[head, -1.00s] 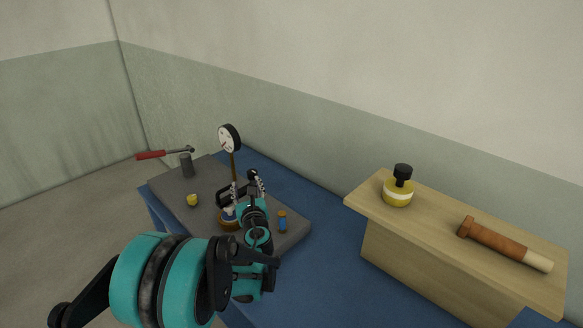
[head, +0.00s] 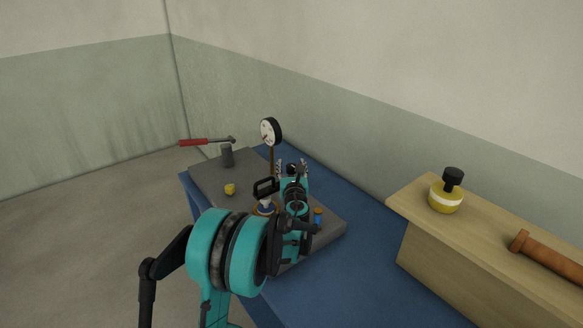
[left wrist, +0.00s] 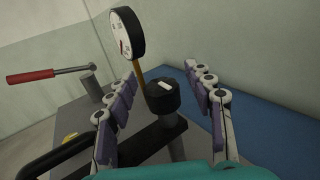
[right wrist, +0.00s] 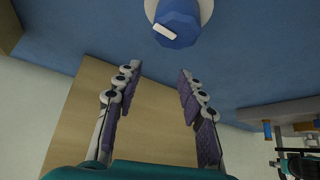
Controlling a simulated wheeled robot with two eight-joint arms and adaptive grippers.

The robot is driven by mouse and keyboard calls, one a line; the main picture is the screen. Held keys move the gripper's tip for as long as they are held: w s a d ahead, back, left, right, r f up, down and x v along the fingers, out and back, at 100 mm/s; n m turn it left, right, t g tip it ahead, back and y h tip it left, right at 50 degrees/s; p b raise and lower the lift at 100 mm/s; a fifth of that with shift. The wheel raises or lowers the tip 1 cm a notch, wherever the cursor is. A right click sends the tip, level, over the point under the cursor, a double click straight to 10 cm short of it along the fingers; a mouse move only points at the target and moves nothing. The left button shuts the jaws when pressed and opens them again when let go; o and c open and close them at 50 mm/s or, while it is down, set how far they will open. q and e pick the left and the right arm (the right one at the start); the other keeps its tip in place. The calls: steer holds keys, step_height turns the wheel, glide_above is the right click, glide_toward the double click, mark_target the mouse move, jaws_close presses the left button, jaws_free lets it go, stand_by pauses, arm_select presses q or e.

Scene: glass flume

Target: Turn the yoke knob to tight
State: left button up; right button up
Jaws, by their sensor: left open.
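The yoke knob looks to be the black round knob (left wrist: 163,97) with a white mark on its top, in the left wrist view. It sits on a dark yoke arm (left wrist: 135,146). My left gripper (left wrist: 160,72) is open, with its fingers on either side of the knob and apparently clear of it. In the head view my left gripper (head: 292,164) is over the grey slab (head: 322,236), and the arm hides part of the yoke. My right gripper (right wrist: 160,70) is open and empty in the right wrist view and is not in the head view.
A dial gauge (head: 271,132) on a thin post stands close behind the left gripper. A wooden box (head: 450,262) carries a yellow bottle (head: 446,199). A blue knob (right wrist: 178,24) lies beyond the right fingers.

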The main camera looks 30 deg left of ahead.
arm_select(q)
steer(key=c, duration=1.2)
steer(key=shift+n+g+y, duration=0.3)
steer(key=shift+y, duration=0.1)
steer(key=n+g+y, duration=0.2)
steer(key=g+y, duration=0.1)
steer(key=shift+w+d+n+p, duration=0.1)
steer(key=shift+n+p, duration=0.2)
steer(key=shift+n, duration=0.1)
steer(key=n+g+y+p, duration=0.1)
steer(key=n+g+y, duration=0.2)
steer(key=g, duration=0.2)
steer(key=shift+n, duration=0.3)
steer(key=n+g+y+p, duration=0.1)
steer(key=n+g, duration=0.2)
steer(key=g, duration=0.2)
steer(key=shift+n, duration=0.3)
steer(key=shift+n+g+p, duration=0.9)
steer(key=shift+n+g, duration=0.6)
steer(key=shift+g, duration=1.1)
steer(key=shift+f+n+g, duration=0.1)
steer(key=shift+n+g, duration=0.2)
steer(key=shift+g, duration=0.1)
